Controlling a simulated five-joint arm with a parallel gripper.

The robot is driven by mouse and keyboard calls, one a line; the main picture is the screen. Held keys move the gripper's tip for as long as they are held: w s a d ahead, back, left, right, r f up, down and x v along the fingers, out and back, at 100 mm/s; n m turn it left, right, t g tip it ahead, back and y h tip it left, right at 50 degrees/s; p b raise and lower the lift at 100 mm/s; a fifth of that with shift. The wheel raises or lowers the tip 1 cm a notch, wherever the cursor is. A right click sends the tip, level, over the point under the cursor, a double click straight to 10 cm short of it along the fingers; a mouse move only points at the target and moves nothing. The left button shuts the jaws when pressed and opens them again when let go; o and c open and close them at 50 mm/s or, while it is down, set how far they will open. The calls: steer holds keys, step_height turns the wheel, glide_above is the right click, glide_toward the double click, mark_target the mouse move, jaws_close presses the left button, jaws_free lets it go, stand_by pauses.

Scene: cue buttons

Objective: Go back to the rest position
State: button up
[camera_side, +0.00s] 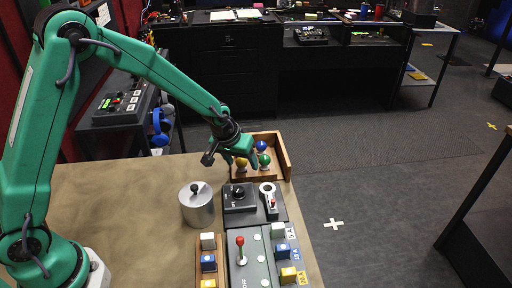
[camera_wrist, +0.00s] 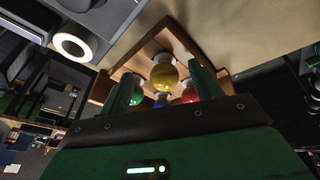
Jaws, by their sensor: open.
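My green arm reaches over the table, and my gripper (camera_side: 241,152) is low at the wooden tray (camera_side: 286,160) at the table's far edge. In the wrist view my gripper (camera_wrist: 165,88) has its two green fingers apart. A yellow ball (camera_wrist: 164,76) shows between and beyond them, with a green ball (camera_wrist: 136,96), a blue ball (camera_wrist: 160,101) and a red ball (camera_wrist: 189,94) close by. The side view shows the yellow ball (camera_side: 241,163), blue ball (camera_side: 262,146) and green ball (camera_side: 265,160); the red one is hidden there. I cannot tell whether the fingers touch any ball.
A metal pot (camera_side: 197,208) with a black knob stands left of a black knob box (camera_side: 239,198). In front are a panel with a red-topped lever (camera_side: 241,247) and several coloured blocks or buttons (camera_side: 288,275). The left of the tabletop (camera_side: 125,205) is clear.

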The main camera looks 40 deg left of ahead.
steer(key=shift+r, duration=0.15)
steer(key=shift+r, duration=3.3)
steer(key=shift+r, duration=0.1)
steer(key=shift+s+a+r, duration=0.15)
steer(key=shift+s+r, duration=0.2)
steer(key=shift+r, duration=0.15)
steer(key=s+a+r+m, duration=0.1)
steer(key=s+r, duration=0.3)
steer(key=s, duration=0.5)
steer(key=s+a+r+m+t, duration=0.1)
steer(key=s+a+r, duration=0.2)
steer(key=s, duration=0.6)
steer(key=s+a+r, duration=0.2)
steer(key=s+r, duration=0.3)
steer(key=s, duration=0.4)
steer(key=shift+s+a+r+m+t+y, duration=0.2)
steer(key=shift+a+m+t+y, duration=0.1)
steer(key=shift+m, duration=0.1)
